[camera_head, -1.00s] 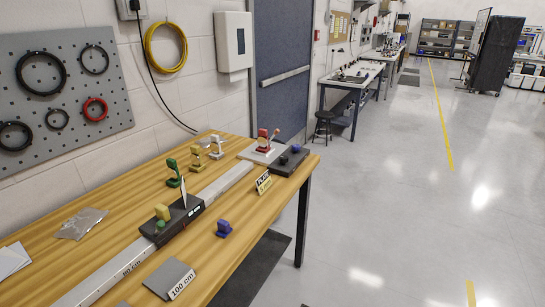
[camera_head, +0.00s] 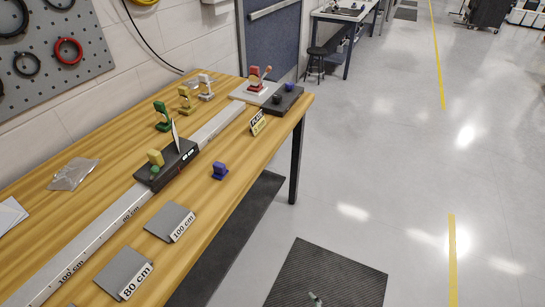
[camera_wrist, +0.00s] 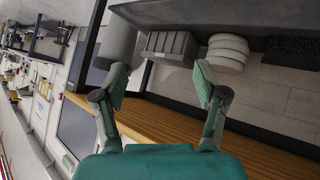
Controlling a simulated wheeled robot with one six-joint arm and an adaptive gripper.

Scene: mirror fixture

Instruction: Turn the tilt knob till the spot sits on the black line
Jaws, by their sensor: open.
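In the head view a long metal rail (camera_head: 102,226) runs along the wooden bench. A black carriage (camera_head: 182,160) sits on it, with a thin upright plate (camera_head: 175,135), a yellow knob (camera_head: 155,157) and a green knob (camera_head: 155,170). At the far end are a red fixture (camera_head: 254,78) on a white base and a black box (camera_head: 291,99) with a blue knob (camera_head: 288,87). I cannot tell which knob is the tilt knob. No spot or black line can be made out. My gripper (camera_wrist: 162,76) is open and empty in the wrist view, away from the knobs.
A blue piece (camera_head: 220,170), a small sign (camera_head: 258,123) and cards marked 100 cm (camera_head: 170,220) and 80 cm (camera_head: 122,270) lie along the bench front. Green, yellow and white holders stand behind the rail. A dark mat (camera_head: 330,277) lies on otherwise open floor at the right.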

